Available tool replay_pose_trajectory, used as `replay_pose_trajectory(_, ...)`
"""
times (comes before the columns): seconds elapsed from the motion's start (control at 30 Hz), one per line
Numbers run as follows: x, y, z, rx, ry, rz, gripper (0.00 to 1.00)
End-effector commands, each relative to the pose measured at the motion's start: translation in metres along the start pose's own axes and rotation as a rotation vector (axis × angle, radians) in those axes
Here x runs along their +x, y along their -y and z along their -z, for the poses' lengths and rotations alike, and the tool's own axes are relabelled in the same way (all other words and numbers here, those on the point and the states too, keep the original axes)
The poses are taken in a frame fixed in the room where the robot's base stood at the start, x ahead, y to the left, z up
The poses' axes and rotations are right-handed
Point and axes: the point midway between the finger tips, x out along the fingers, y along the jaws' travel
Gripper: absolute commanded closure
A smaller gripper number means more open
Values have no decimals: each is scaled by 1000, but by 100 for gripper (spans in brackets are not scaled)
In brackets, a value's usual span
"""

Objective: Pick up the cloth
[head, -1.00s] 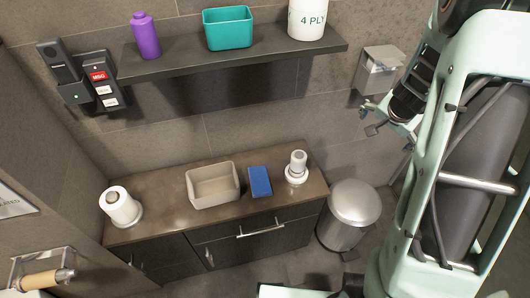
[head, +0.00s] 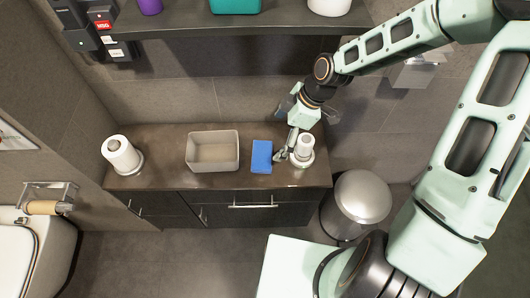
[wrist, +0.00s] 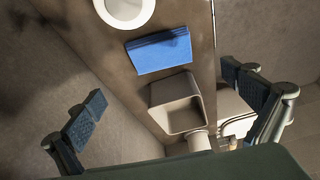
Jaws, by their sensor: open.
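The cloth (head: 262,157) is a blue folded rectangle lying flat on the brown vanity top (head: 170,170), between the beige bin and a white roll on a holder. It also shows in the wrist view (wrist: 158,52), upper middle. My gripper (head: 285,148) is above the right part of the vanity top, close to the cloth's right side in the head view. In the wrist view its two blue-padded fingers (wrist: 178,110) are spread wide with nothing between them. The cloth lies beyond the fingertips, apart from them.
A beige open bin (head: 212,168) stands left of the cloth. A white roll on a stand (head: 303,152) is right beside my gripper. Another roll (head: 122,155) is at the left end. A shelf (head: 190,22) hangs above. A metal trash can (head: 361,198) stands right of the vanity.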

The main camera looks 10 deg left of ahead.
Motion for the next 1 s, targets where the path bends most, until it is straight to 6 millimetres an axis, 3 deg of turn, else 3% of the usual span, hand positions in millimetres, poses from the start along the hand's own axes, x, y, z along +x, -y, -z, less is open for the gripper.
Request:
replay_pose_trajectory(0.2,37,1,1,-6,-1,4,0)
replay_pose_trajectory(0.47,58,1,1,-4,-1,2,0)
replay_pose_trajectory(0.7,93,2,1,-3,-1,3,0)
replay_pose_trajectory(1.0,103,1,1,-1,0,0,0)
